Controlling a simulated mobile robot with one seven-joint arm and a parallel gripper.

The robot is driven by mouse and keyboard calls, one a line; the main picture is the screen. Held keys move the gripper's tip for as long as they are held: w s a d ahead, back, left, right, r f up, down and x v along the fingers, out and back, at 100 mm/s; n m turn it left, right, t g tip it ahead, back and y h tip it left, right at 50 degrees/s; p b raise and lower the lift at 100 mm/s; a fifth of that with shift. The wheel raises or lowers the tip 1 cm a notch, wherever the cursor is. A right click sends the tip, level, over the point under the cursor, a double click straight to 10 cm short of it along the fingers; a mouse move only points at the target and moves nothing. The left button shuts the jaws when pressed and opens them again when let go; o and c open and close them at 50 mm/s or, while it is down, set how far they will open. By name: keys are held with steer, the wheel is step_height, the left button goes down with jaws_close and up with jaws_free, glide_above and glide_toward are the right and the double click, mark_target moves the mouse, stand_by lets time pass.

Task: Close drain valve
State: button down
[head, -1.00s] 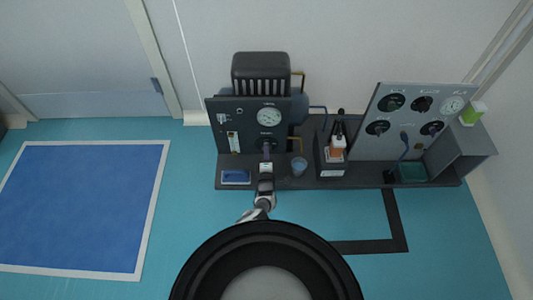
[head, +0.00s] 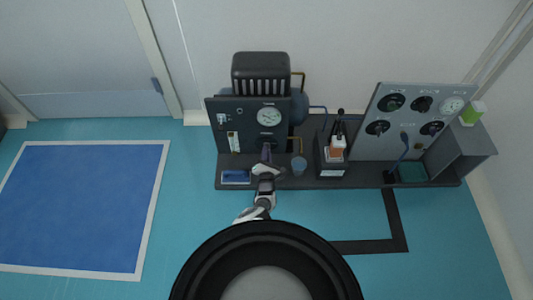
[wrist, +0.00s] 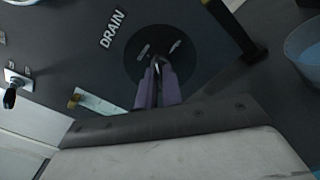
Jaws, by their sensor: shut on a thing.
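The drain valve has a dark round plate (wrist: 188,71) beside the word DRAIN, which appears slanted in the wrist view. It sits low on the dark upright panel (head: 225,110). My gripper (wrist: 158,84) has purple fingers closed on the small valve handle (wrist: 160,62) at the plate's middle. The fingers cover most of the handle, so its exact angle is hard to read. In the head view my gripper (head: 266,155) is at the lower front of the panel, below the round gauge (head: 269,116), and hides most of the valve.
A blue cup (head: 299,165) stands just right of my gripper, and a blue tray (head: 236,177) lies to its left. A brass-coloured pipe (head: 295,139) juts out near the valve. A grey panel with several knobs (head: 430,100) stands at right. The floor in front is mostly open.

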steer(key=shift+w+n, duration=0.1)
steer(key=shift+n, duration=3.7)
steer(key=shift+r, duration=0.1)
steer(key=c, duration=1.6)
jaws_free()
steer(key=shift+o, duration=0.2)
